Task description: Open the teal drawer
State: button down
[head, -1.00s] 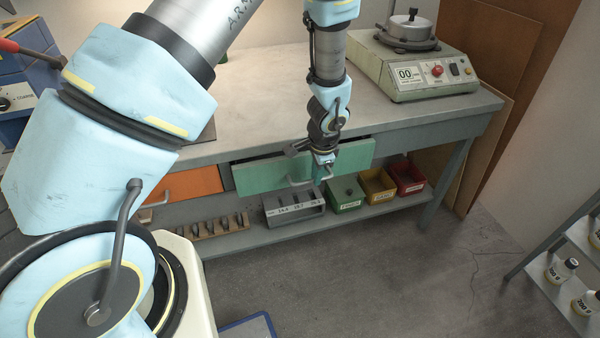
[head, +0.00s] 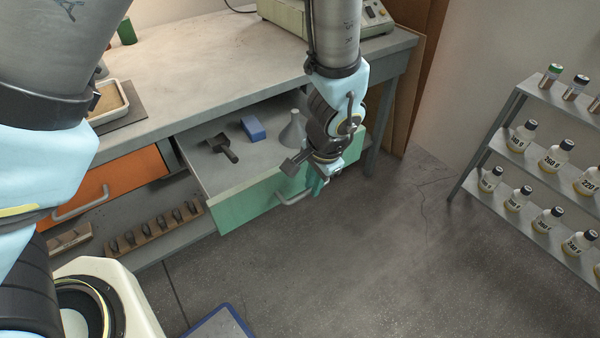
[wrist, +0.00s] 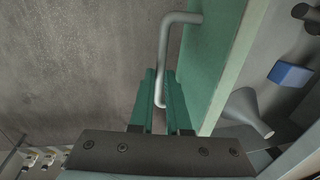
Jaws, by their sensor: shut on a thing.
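The teal drawer (head: 245,208) is pulled well out from the bench, and its inside shows. Its grey bar handle (head: 294,197) is on the front face. My gripper (head: 317,184) is at the right end of this handle, its view partly blocked by my wrist. In the wrist view, the teal fingers of my gripper (wrist: 160,100) are closed around the end of the handle (wrist: 163,60), with the drawer front (wrist: 215,60) just to the right.
In the drawer are a dark scoop (head: 222,146), a blue block (head: 253,128) and a grey funnel (head: 293,130). An orange drawer (head: 110,184) is to the left. A bottle shelf (head: 500,150) stands at the right. Open floor (head: 380,260) lies in front.

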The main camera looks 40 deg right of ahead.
jog(key=shift+s+a, duration=0.15)
jog(key=shift+s, duration=0.6)
jog(key=c, duration=0.9)
grip_release()
jog(key=shift+r, duration=0.1)
jog(key=r, duration=0.3)
jog(key=s+r, duration=0.1)
jog(key=r, duration=0.3)
jog(key=s+r, duration=0.1)
jog(key=r, duration=0.2)
jog(key=shift+a+r+b, duration=0.1)
jog(key=shift+r+b, duration=0.1)
jog(key=shift+b, duration=0.15)
